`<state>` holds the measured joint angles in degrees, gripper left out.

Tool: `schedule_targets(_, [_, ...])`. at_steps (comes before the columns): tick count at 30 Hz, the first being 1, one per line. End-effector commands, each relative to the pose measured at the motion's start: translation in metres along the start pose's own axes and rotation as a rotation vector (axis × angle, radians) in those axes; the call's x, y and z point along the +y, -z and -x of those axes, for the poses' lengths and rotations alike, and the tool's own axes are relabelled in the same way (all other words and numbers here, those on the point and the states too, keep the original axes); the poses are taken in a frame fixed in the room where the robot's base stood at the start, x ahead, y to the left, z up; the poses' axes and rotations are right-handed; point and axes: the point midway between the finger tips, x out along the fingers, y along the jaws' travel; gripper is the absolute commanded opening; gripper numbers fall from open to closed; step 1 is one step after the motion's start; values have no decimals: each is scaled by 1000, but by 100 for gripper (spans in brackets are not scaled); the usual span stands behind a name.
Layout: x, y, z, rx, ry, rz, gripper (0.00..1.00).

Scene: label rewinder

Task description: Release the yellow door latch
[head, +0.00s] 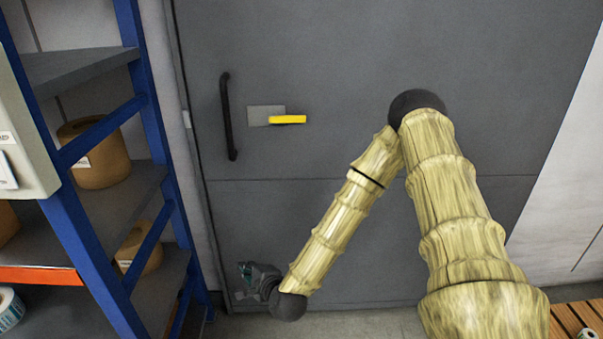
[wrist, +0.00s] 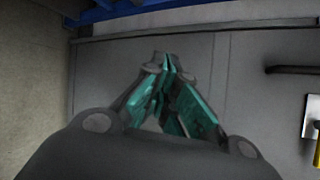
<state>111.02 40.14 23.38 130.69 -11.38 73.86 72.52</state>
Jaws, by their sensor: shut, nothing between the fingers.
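The yellow door latch (head: 287,120) is a short horizontal bar on a light grey plate (head: 262,115), mounted on a dark grey door (head: 330,60). In the wrist view the yellow latch (wrist: 317,152) shows at the right edge, partly cut off by the frame. My gripper (head: 245,270) is low in front of the door's lower left part, well below and a little left of the latch. In the wrist view its teal fingers (wrist: 166,62) meet at the tips, shut and empty. It is apart from the latch.
A black vertical handle (head: 228,116) stands on the door left of the latch. A blue-framed shelf rack (head: 105,125) with brown rolls (head: 100,155) is close on the left. A slatted wooden surface (head: 575,322) is at the lower right. The door face around the latch is clear.

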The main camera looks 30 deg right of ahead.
Motion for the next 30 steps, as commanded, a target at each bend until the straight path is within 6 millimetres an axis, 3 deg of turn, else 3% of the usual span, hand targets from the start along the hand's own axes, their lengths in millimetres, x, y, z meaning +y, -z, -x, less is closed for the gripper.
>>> schedule_targets(3, [-59,12,-13,6,167,-222,0])
schedule_targets(7, [-125,30,-16,-12,349,-461,0])
schedule_targets(12, [-206,61,-5,-69,584,-755,0])
schedule_targets(15, [-244,80,6,-112,701,-894,0])
schedule_targets(21, [-290,105,26,-185,850,-1062,0])
schedule_targets(30, [-300,111,31,-205,884,-1102,0])
